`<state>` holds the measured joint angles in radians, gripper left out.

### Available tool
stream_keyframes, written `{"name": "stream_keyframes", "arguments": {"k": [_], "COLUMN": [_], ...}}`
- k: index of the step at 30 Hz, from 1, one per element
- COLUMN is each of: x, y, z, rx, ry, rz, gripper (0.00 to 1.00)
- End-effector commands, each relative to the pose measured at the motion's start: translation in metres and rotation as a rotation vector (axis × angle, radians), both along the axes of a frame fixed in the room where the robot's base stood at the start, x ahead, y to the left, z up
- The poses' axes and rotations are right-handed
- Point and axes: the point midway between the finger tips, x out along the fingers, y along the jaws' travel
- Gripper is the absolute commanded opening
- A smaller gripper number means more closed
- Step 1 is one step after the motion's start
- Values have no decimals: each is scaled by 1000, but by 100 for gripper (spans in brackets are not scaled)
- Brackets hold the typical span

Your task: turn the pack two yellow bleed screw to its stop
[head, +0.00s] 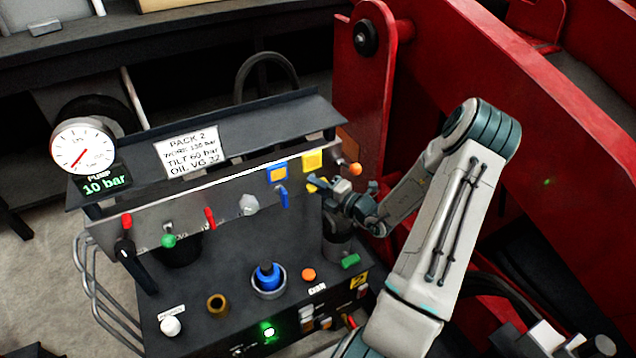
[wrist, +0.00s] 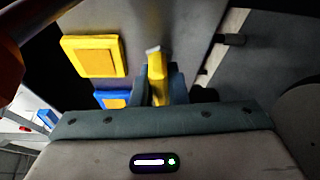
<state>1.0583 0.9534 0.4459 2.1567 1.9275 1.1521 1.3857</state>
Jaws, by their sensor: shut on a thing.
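The yellow bleed screw (wrist: 156,72) shows in the wrist view as a narrow yellow handle with a pale tip, between my gripper's fingers (wrist: 158,84). In the head view a small part of the yellow screw (head: 314,184) shows at the right end of pack two's grey panel, below a yellow square plate (head: 312,160). My gripper (head: 326,190) is at the panel there, shut on the screw. My fingers hide much of the screw in the head view. The PACK 2 label (head: 191,150) is on the pack's top. The yellow plate also shows in the wrist view (wrist: 95,56).
A blue handle (head: 283,197) under a blue plate (head: 277,173) is just left of my gripper. An orange knob (head: 355,169) is close on the right. Red and green levers are further left. A large red steel frame (head: 480,75) stands behind my arm.

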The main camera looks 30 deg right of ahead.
Motion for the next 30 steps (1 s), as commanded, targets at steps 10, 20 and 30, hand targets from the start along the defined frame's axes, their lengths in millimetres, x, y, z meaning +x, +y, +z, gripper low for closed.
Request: {"name": "stream_keyframes", "arguments": {"k": [10, 20, 30], "x": [0, 0, 0], "y": [0, 0, 0], "z": [2, -1, -4], "rx": [-310, -625, -948], "ry": [-9, -19, -34], "rz": [2, 1, 0], "gripper": [0, 0, 0]}}
